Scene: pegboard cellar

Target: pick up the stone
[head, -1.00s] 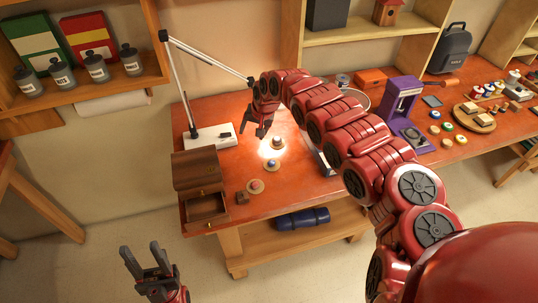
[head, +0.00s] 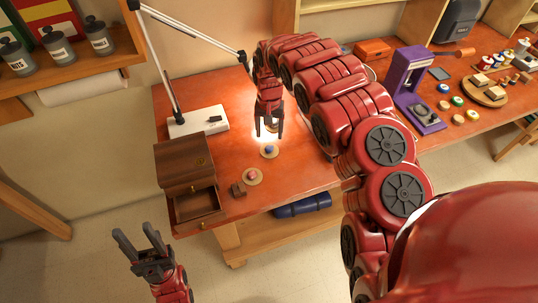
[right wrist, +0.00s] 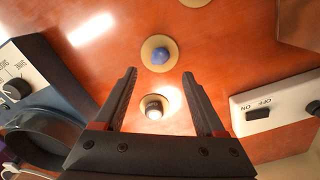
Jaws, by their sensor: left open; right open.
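My right gripper (head: 268,134) points down over the lit part of the orange table, open. In the right wrist view its two fingers (right wrist: 158,77) stand either side of a whitish stone (right wrist: 154,108) on a round wooden disc, with nothing gripped. In the head view the gripper largely hides this stone. A blue stone (head: 268,149) on a second disc lies nearer the front; it also shows beyond the fingertips in the right wrist view (right wrist: 159,56). A pinkish stone (head: 252,175) sits on a third disc. My left gripper (head: 138,244) is open and empty, off the table's front.
A wooden box (head: 185,165) with an open drawer stands at the front left, a small brown cube (head: 238,189) beside it. The lamp's white base (head: 198,121) is left of my right gripper. A purple device (head: 412,90) stands farther right.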

